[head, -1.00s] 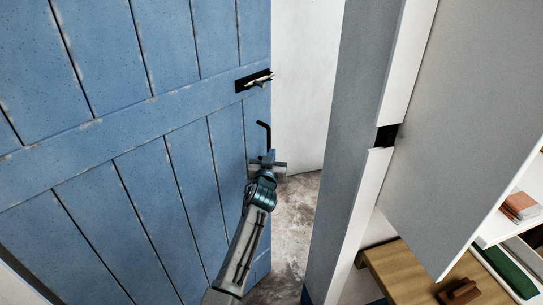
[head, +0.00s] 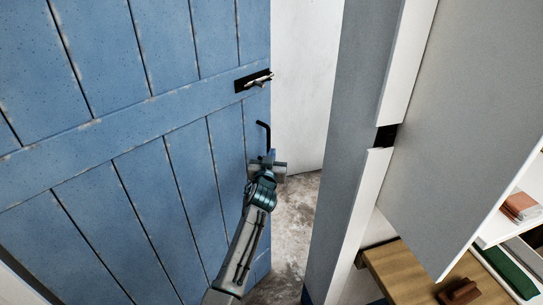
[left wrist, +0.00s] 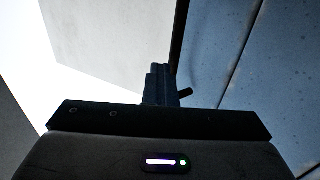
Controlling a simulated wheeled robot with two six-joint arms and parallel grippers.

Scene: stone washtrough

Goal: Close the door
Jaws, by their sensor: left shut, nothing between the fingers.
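The blue plank door (head: 130,150) stands open, filling the left of the head view. A dark latch plate with a bolt (head: 254,81) sits near its free edge, with a black handle (head: 265,134) below. My left gripper (head: 267,160) is shut and empty at the door's free edge, just below the handle. Whether it touches the door I cannot tell. In the left wrist view the shut fingers (left wrist: 161,84) point at the door's edge, with the blue face (left wrist: 250,70) to the right. My right gripper is not in view.
The grey door post (head: 350,130) with a dark latch recess (head: 386,136) stands right of the opening. Bare floor (head: 296,225) shows in the gap.

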